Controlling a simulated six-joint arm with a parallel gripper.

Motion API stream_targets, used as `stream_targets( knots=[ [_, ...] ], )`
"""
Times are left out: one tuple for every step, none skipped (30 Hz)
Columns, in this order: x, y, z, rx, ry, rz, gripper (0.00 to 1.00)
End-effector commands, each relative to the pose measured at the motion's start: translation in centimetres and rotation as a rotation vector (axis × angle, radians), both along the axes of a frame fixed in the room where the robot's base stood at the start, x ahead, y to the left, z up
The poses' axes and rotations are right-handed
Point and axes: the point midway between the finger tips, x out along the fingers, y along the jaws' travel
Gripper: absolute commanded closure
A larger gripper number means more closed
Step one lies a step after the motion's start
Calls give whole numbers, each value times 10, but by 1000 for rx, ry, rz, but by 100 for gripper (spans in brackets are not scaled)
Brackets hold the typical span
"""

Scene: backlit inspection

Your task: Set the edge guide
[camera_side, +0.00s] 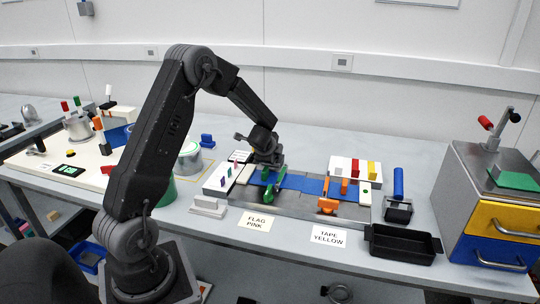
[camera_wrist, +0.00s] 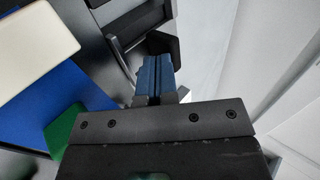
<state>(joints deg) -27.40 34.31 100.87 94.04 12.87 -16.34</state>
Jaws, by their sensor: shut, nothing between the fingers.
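A flat inspection bed (camera_side: 300,205) with a blue strip (camera_side: 305,184) across it lies at the middle of the bench. A green guide-like piece (camera_side: 270,194) stands at the strip's left part, and an orange one (camera_side: 329,200) stands further right. I cannot tell which is the edge guide. My gripper (camera_side: 268,162) is above the left end of the bed, just behind the green piece, shut and empty. In the wrist view its closed fingertips (camera_wrist: 155,72) show, with a green edge (camera_wrist: 66,128) and the blue strip (camera_wrist: 55,100) at left.
A white holder (camera_side: 222,181) with coloured flags stands left of the bed. A white block (camera_side: 345,168) with coloured pieces is behind it. A blue-handled roller (camera_side: 398,195) and black tray (camera_side: 405,244) are right. Cards read "FLAG PINK" (camera_side: 258,222) and "TAPE YELLOW" (camera_side: 328,236).

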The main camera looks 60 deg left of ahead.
Motion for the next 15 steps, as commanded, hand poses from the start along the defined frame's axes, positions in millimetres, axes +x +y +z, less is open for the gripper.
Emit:
stream_targets(
  knots=[
    [2,4,0,-1,-1,3,100],
    [4,5,0,-1,-1,2,100],
    [5,6,0,0,-2,1,100],
    [6,7,0,0,-1,1,100],
    [6,7,0,1,-2,-1,100],
    [6,7,0,1,-1,-1,100],
    [7,7,0,2,-2,-1,100],
    [7,7,0,2,-2,-1,100],
    [7,7,0,2,-2,-1,100],
    [7,8,0,2,-2,-1,100],
    [7,8,0,2,-2,-1,100],
    [7,8,0,3,-2,-1,100],
    [7,8,0,3,-2,-1,100],
    [6,8,0,3,-2,-1,100],
    [6,7,0,2,-1,-1,100]
  ],
)
